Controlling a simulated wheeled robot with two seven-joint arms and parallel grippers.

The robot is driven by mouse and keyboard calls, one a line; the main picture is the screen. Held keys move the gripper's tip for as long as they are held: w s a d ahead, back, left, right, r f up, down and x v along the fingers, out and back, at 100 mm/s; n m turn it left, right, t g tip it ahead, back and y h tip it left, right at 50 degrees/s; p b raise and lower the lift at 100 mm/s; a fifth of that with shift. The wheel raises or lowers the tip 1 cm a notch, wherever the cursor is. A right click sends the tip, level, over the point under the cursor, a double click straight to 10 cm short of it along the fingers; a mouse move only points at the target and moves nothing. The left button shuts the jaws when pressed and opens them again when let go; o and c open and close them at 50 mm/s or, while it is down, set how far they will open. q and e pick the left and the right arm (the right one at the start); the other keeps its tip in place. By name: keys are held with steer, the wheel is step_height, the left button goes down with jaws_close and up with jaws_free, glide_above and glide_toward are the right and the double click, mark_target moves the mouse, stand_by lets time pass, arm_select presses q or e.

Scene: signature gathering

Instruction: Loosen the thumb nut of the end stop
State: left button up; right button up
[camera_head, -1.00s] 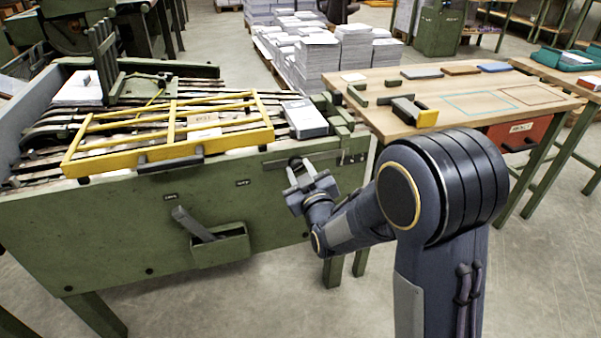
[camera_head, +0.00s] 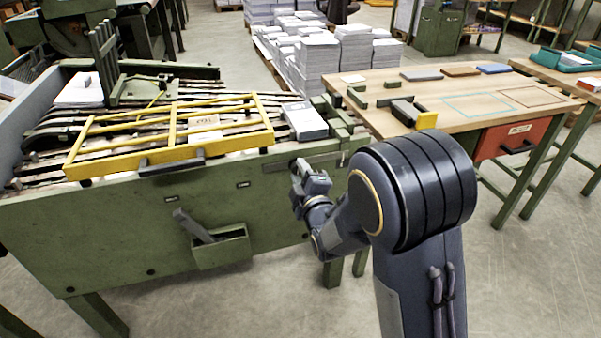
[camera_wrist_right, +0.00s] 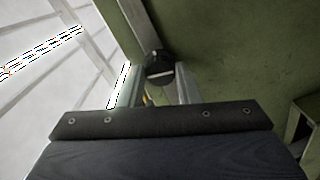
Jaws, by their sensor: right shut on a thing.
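The thumb nut (camera_wrist_right: 159,66) is a dark round knob with a pale slot or bar across it, in the upper middle of the right wrist view. It sits on a grey metal strip on the machine's green side. My right gripper (camera_head: 299,169) is at the machine's front face, near its right end; it also shows in the right wrist view (camera_wrist_right: 158,82). Its two fingers are shut on the nut, one on each side. In the head view the nut is mostly hidden by the gripper. My left gripper is not in view.
A yellow frame guard (camera_head: 170,133) lies over the green machine (camera_head: 110,235), with a grey stack (camera_head: 305,121) to its right. A small green box with a lever (camera_head: 221,247) hangs on the front face. A wooden table (camera_head: 470,95) stands at right.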

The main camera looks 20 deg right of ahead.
steer(key=shift+n, duration=0.8)
steer(key=o, duration=1)
steer(key=shift+c, duration=0.2)
steer(key=s+p, duration=0.1)
steer(key=s, duration=0.6)
steer(key=shift+s, duration=0.4)
steer(key=shift+d, duration=0.1)
